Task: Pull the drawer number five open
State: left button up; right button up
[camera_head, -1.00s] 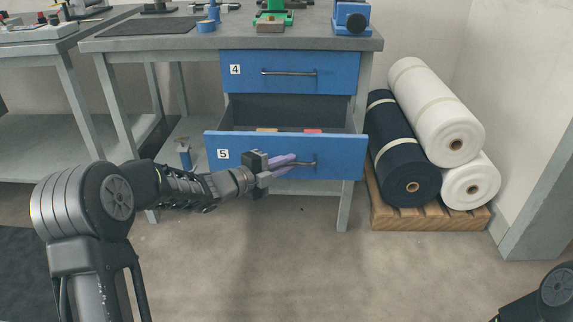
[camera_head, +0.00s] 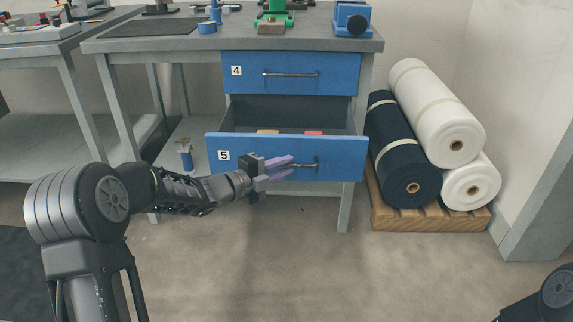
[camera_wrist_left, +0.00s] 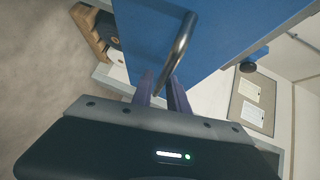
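The blue drawer number five (camera_head: 340,160), labelled 5, stands pulled out below the shut drawer four (camera_head: 335,75); its dark inside shows. Its metal handle (camera_head: 310,165) is on the front. My left gripper (camera_head: 290,163) is at the left part of this handle, with its purple fingers spread apart. In the left wrist view the fingers (camera_wrist_left: 160,85) are open, and the handle (camera_wrist_left: 180,45) runs down between or just over them; contact cannot be told. My right gripper is not in view.
Inside the drawer lie an orange item (camera_head: 268,131) and a red item (camera_head: 313,132). Fabric rolls (camera_head: 435,115) rest on a wooden pallet (camera_head: 430,216) right of the desk. The floor in front of the drawer is clear.

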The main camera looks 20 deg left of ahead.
pick_arm(q)
jog(key=p+v, duration=0.1)
jog(key=v, duration=0.5)
jog(key=shift+s+a+p, duration=0.15)
jog(key=shift+s+p, duration=0.15)
jog(key=shift+p, duration=0.05)
